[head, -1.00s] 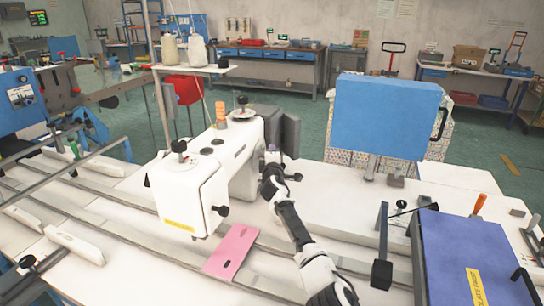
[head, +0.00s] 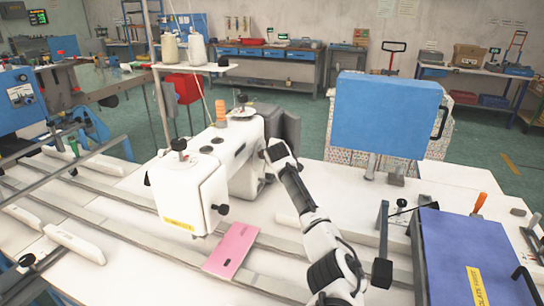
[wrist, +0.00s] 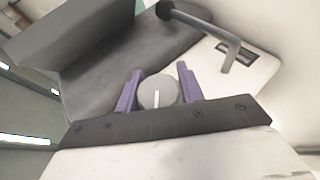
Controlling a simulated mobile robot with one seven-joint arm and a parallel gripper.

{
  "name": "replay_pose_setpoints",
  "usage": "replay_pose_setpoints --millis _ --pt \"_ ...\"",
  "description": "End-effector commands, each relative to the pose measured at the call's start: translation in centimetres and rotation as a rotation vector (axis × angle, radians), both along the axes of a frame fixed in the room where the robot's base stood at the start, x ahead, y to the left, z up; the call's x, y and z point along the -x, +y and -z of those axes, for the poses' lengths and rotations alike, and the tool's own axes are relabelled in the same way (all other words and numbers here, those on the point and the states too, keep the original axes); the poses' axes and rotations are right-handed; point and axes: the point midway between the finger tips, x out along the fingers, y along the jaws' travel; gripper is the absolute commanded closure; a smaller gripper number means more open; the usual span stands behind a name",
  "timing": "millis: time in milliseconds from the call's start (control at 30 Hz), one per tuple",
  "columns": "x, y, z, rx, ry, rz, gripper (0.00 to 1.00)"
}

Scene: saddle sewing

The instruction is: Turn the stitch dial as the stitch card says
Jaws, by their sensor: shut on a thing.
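The stitch dial (wrist: 158,95) is a grey round knob with a white pointer line, seen in the wrist view. The line runs nearly up and down in that picture. My gripper (wrist: 159,78) has its two purple fingers on either side of the dial and is shut on it. The white sewing machine (head: 190,188) stands on the bench in the head view. My arm reaches its right end, where the arm hides the dial and fingertips. I cannot make out a readable stitch card in either view.
A dark lever with a round knob (wrist: 166,9) is close above the dial in the wrist view. A pink flat piece (head: 231,248) lies in front of the machine. A blue panel (head: 388,115) stands behind to the right, and a purple-topped block (head: 465,250) is at the front right.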

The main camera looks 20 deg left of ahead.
Motion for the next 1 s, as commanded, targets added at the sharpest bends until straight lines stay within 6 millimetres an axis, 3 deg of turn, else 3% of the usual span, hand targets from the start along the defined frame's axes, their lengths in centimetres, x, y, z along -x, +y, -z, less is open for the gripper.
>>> replay_pose_setpoints --millis 400,1000 --pt "0.39 0.19 0.36 -0.01 0.276 -0.001 0.85" --pt "0.56 0.08 0.64 -0.013 0.406 0.001 0.85"
